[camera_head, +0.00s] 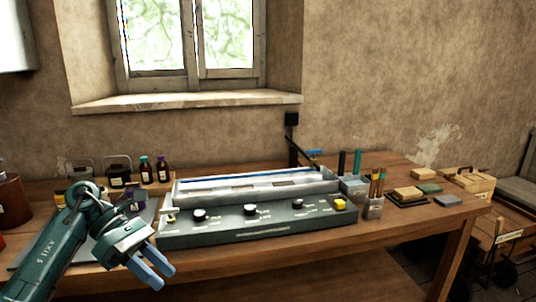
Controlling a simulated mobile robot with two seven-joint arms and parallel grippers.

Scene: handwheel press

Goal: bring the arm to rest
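My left arm comes in from the lower left. Its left gripper (162,278) hangs in front of the workbench's front edge, pointing down and to the right. Its two light blue fingers stand slightly apart with nothing between them. It touches nothing that I can see. My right gripper is not in view. No handwheel can be made out for sure in this view.
A grey machine (262,221) with dark knobs and a yellow button stands on the wooden workbench (405,226). Small bottles (162,168) stand behind on the left. A brush holder (373,208) and several blocks (408,193) are on the right. A wooden crate (497,238) stands beyond.

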